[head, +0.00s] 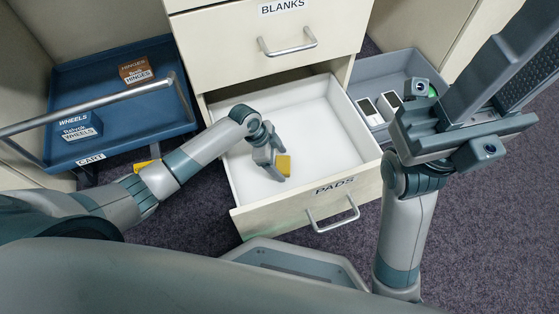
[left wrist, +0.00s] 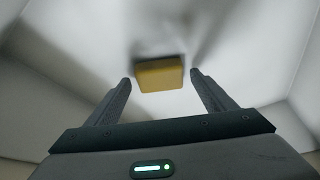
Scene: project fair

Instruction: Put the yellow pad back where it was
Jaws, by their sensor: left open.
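The yellow pad (head: 284,164) is a small block inside the open white drawer labelled PADS (head: 240,186). My left gripper (head: 273,166) reaches down into this drawer, right by the pad. In the left wrist view the pad (left wrist: 160,74) shows just beyond and between the two open fingertips (left wrist: 161,80), with a gap on each side. I cannot tell whether the pad rests fully on the drawer floor. My right gripper (head: 490,85) is raised at the right, away from the drawer; its finger opening is unclear.
A blue cart tray (head: 120,112) at left holds a brown HINGES box (head: 135,71) and a blue WHEELS box (head: 78,127). A yellow object (head: 143,166) shows partly behind my left arm. A grey bin (head: 375,70) with white items stands right of the drawer. The BLANKS drawer (head: 225,45) above is shut.

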